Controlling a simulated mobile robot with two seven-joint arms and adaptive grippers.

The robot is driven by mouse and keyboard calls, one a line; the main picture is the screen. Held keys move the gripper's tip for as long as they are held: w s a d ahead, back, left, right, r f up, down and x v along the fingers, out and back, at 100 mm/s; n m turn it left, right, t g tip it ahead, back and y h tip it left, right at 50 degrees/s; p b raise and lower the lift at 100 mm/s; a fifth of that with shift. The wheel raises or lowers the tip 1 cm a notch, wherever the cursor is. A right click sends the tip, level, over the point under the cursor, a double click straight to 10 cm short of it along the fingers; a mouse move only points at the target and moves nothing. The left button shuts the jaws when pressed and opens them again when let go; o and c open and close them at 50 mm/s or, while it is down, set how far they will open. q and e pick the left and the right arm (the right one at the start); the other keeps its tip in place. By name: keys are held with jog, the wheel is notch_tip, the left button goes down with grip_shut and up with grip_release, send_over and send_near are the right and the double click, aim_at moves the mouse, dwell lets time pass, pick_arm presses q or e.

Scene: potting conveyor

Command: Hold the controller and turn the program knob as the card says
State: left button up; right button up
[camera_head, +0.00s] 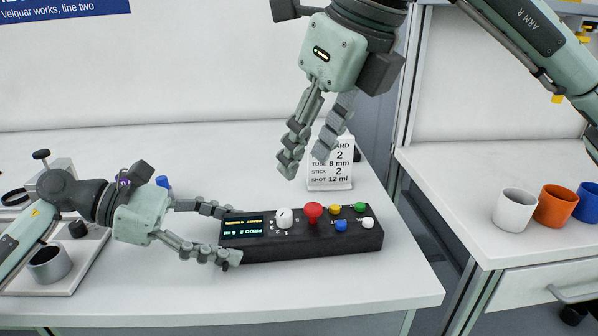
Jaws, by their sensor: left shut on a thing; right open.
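The controller (300,250) is a black box on the white table, with a small lit display (242,226), a white program knob (285,217), a red mushroom button (312,211) and several coloured buttons. My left gripper (232,236) is shut on the controller's left end, one finger at the far side and one at the near side. My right gripper (305,160) is open and empty, above and behind the controller, its fingers pointing down. The white card (330,180) stands behind the controller. My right fingers hide part of it; it reads "2", "8 mm", "STICK 2" and "SHOT 12 ml".
White, orange and blue cups (555,206) stand on a separate table at the right, across a gap. A tray (75,265) with a metal cup (48,264) lies at the left under my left arm. The front of the table is clear.

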jog(key=shift+s+d+r, duration=0.1)
jog(key=shift+r, duration=0.3)
pick_arm(q)
jog(key=o, duration=1)
jog(key=shift+o, duration=0.2)
jog(key=v, duration=1.2)
jog(key=shift+s, duration=0.1)
